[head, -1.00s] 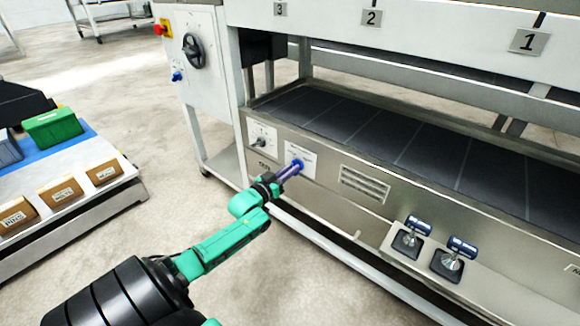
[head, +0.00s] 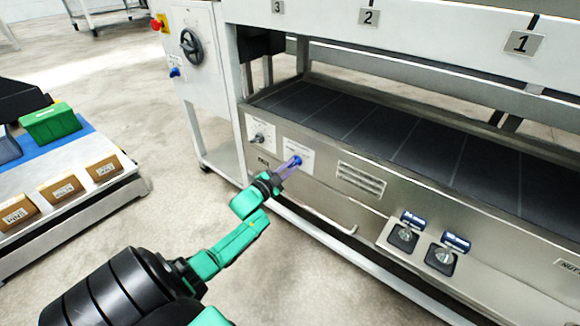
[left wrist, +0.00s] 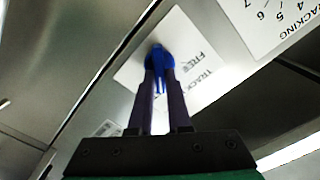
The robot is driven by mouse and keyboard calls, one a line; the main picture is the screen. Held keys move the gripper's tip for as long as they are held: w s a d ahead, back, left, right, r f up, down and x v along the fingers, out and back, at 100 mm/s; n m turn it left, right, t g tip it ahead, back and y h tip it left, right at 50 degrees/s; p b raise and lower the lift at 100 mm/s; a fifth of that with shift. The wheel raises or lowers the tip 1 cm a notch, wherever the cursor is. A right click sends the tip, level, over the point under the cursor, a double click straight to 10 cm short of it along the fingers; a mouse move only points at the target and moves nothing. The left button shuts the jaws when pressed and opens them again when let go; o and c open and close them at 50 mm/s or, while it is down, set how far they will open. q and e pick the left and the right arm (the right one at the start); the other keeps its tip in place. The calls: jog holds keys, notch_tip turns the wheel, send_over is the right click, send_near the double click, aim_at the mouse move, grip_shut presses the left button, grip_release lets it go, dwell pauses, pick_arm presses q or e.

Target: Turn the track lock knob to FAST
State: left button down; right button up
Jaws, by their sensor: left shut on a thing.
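The track lock knob (head: 296,160) is a small blue knob on a white label plate (head: 306,158) on the machine's front panel. It also shows in the left wrist view (left wrist: 160,60), where the plate (left wrist: 203,62) reads "TRACK" and "FREE". My left gripper (head: 292,165) comes in from the lower left and its two purple fingers are shut on the blue knob, one on each side. The fingers also show in the left wrist view (left wrist: 161,75). The knob's pointer direction is partly hidden between the fingers. My right gripper is not in view.
A grey tracking knob (head: 260,138) sits on a label plate left of the blue knob. A cart with a green bin (head: 50,123) and brown boxes stands at left. The floor between is clear.

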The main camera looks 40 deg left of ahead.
pick_arm(q)
jog(key=shift+f+m, duration=0.15)
jog(key=shift+m, duration=0.35)
jog(key=c, duration=0.9)
grip_release()
jog(key=shift+o, duration=0.2)
jog(key=shift+s, duration=0.1)
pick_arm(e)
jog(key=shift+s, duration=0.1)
pick_arm(q)
jog(key=s+p, duration=0.4)
jog(key=s, duration=1)
jog(key=shift+s+d+p, duration=0.2)
jog(key=shift+p, duration=0.2)
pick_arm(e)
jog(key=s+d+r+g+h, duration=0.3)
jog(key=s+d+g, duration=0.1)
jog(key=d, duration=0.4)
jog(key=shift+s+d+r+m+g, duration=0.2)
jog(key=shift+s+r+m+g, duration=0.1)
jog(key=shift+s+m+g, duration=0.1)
